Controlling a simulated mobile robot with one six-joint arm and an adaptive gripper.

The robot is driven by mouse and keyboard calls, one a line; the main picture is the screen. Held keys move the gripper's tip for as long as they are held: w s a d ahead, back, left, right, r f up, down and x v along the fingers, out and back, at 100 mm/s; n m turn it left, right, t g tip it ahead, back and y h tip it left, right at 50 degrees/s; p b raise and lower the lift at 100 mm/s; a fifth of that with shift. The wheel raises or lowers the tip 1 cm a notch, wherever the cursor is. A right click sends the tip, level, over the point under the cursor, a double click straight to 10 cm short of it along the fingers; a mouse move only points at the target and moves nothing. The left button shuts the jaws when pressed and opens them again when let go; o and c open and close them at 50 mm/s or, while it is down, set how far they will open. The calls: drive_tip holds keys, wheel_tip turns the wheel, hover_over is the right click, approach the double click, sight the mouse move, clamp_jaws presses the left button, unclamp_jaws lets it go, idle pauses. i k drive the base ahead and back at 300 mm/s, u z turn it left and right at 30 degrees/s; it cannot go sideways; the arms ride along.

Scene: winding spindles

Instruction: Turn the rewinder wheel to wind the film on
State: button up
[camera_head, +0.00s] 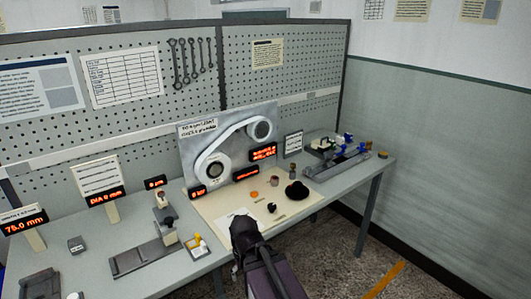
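No wheel is clearly recognisable as the rewinder wheel at this size. An upright grey panel (241,158) carries a large round wheel (213,171) at lower left and a smaller one (259,130) at upper right, with a white band running around both. At the right end of the bench is a long grey fixture (338,167) with small blue parts; its details are too small to read. My gripper (243,232) is dark and sits at the bench's front edge, below and apart from the panel. Its fingers are not distinct, and no held object shows.
A black domed object (297,190), small parts and a paper sheet (238,221) lie on a beige mat (268,213). Left on the grey bench (100,262) stand a grey slide fixture (143,256) and red-lit displays (104,198). A pegboard wall (285,75) closes the back.

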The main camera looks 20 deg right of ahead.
sight(296, 191)
drive_tip(key=z, duration=1)
drive_tip(key=i, duration=0.4)
drive_tip(key=u, duration=0.3)
